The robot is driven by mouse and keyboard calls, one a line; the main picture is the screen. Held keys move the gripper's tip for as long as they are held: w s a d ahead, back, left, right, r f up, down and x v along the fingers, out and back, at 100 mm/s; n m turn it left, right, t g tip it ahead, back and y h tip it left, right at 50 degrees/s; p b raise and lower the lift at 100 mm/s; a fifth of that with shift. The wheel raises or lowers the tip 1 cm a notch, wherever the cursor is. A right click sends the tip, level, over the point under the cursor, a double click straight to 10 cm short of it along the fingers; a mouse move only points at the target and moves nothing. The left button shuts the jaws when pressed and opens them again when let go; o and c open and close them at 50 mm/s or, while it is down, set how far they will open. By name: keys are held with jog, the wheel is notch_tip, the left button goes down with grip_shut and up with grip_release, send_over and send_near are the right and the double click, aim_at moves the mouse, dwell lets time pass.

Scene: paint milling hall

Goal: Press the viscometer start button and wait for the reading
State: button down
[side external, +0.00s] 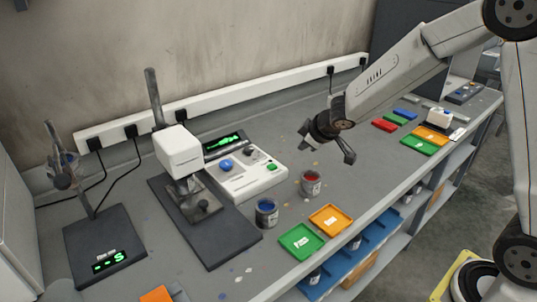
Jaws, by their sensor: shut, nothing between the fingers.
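The viscometer has a white head (179,147) on a dark stand with a grey base plate. A white control box (240,184) beside it carries a large blue button (226,165) and a smaller green button (271,167). I cannot read labels saying which is the start button. A dark display (225,143) behind the box shows green marks too small to read. My gripper (349,158) is shut and empty, pointing down above the bench, to the right of the control box and apart from it.
Green (301,241) and orange (330,219) trays lie near the bench edge. A scale-like device (104,249) with a lit display stands left. Bench between gripper and box is mostly clear.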

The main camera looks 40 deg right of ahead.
aim_at(274, 166)
jog(key=w+f+n+t+y, duration=0.1)
jog(key=w+n+y, duration=0.1)
jog(key=w+n, duration=0.4)
jog(key=shift+w+a+f+y, duration=0.2)
jog(key=shift+w+y, duration=0.2)
jog(key=shift+w, duration=2.3)
jog(key=shift+f, duration=0.1)
jog(key=shift+f, duration=4.25)
